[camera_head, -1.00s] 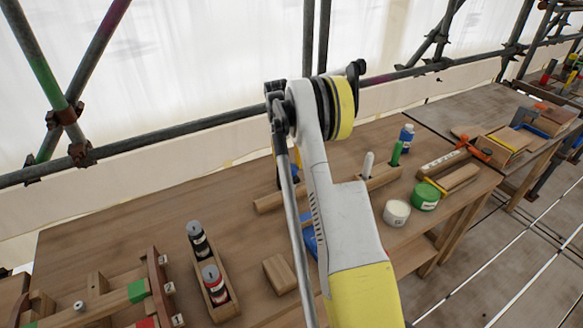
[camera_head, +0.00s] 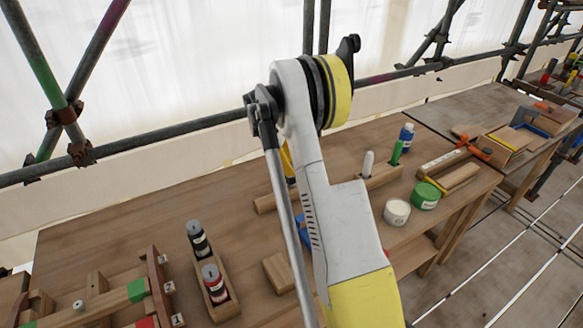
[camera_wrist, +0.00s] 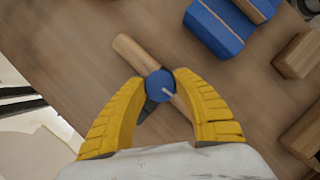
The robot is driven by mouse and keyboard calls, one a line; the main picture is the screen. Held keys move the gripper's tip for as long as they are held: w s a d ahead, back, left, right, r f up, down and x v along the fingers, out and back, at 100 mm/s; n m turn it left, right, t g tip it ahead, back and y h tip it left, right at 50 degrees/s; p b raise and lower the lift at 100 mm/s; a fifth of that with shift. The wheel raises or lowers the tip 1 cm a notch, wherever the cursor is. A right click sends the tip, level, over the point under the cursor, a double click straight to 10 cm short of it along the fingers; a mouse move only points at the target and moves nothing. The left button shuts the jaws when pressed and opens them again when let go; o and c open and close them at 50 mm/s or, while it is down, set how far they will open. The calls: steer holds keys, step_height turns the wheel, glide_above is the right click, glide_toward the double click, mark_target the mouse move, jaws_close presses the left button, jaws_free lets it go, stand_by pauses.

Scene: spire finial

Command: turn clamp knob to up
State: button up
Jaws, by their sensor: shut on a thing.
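The clamp knob (camera_wrist: 156,79) is round and blue, with a short pale line on its face that runs from near its middle toward the lower right in the wrist view. My gripper (camera_wrist: 161,85) has its two yellow fingers on either side of the knob, shut on it. A dark piece sticks out below the knob at the lower left. Under the knob lies a wooden bar (camera_wrist: 132,51), running from upper left to lower right. In the head view my arm hides the knob; a bit of a yellow finger shows beside the arm.
A blue block (camera_wrist: 212,28) with wood in it lies up and right of the knob in the wrist view. A wooden block (camera_head: 277,271), a rack of bottles (camera_head: 223,308), a white jar (camera_head: 396,212) and a green jar (camera_head: 425,196) stand on the bench (camera_head: 120,225).

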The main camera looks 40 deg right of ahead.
steer(key=n, duration=0.2)
steer(key=n+t+h, duration=0.1)
steer(key=n, duration=0.1)
steer(key=shift+n+t, duration=0.3)
steer(key=n+t, duration=0.1)
steer(key=n, duration=0.2)
steer(key=shift+n+b, duration=0.3)
steer(key=n+t, duration=0.2)
steer(key=n, duration=0.2)
steer(key=shift+n+t+b, duration=0.35)
steer(key=shift+n+t, duration=0.25)
steer(key=shift+n, duration=1.3)
steer(key=o, duration=1.2)
steer(key=shift+c, duration=0.2)
